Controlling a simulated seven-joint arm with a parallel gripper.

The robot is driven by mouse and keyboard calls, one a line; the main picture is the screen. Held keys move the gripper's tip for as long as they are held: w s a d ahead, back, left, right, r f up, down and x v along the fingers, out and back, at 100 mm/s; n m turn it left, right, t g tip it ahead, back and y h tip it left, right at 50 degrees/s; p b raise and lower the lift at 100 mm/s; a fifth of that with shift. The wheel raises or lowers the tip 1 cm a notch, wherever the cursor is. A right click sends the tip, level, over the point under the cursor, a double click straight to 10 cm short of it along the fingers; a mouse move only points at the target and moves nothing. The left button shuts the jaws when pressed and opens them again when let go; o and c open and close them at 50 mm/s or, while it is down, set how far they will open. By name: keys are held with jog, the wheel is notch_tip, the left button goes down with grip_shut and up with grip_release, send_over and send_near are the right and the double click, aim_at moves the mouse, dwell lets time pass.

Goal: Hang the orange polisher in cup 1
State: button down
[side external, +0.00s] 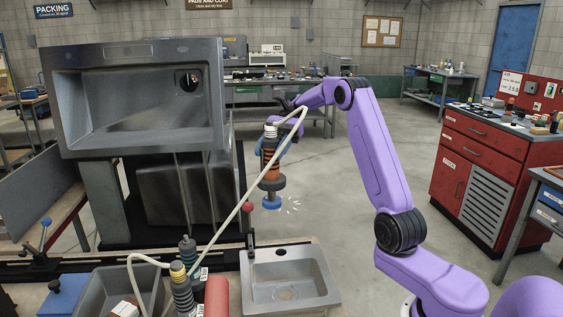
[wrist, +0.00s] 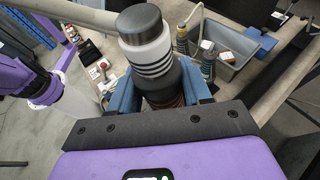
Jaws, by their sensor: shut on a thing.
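The orange polisher (side external: 270,160) hangs upright in the air above and behind the sink, with a dark disc and a blue pad at its bottom. My gripper (side external: 284,146) is shut on its body from the right. In the wrist view the polisher (wrist: 146,45) shows a dark top and white stripes between the two blue fingers of my gripper (wrist: 160,92); its lower end is hidden. I cannot pick out cup 1 in either view.
A sink (side external: 287,278) is at front centre. A grey bin (side external: 92,290) and ringed tools (side external: 182,287) stand front left, near a red cylinder (side external: 217,296). A large grey machine (side external: 140,100) fills the left. A pale hose (side external: 222,222) crosses before the polisher. A red-knobbed lever (side external: 248,207) rises behind the sink.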

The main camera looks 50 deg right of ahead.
jog(key=s+a+f+n+g, duration=0.1)
jog(key=s+a+f, duration=0.2)
jog(key=a, duration=0.6)
jog(key=s+a+f+n+g+h, duration=0.1)
jog(key=s+a+f, duration=0.2)
jog(key=a, duration=0.7)
jog(key=s+a+f+n+g, duration=0.15)
jog(key=s+a+f, duration=0.25)
jog(key=a, duration=0.5)
jog(key=w+a+m+t+y, duration=0.1)
jog(key=a+m+t, duration=0.3)
jog(key=a, duration=0.8)
jog(key=shift+w+t, duration=0.35)
jog(key=shift+a+r, duration=0.1)
notch_tip(320, 180, down, 12)
jog(key=shift+r, duration=0.25)
jog(key=shift+f, duration=0.1)
jog(key=shift+f, duration=0.6)
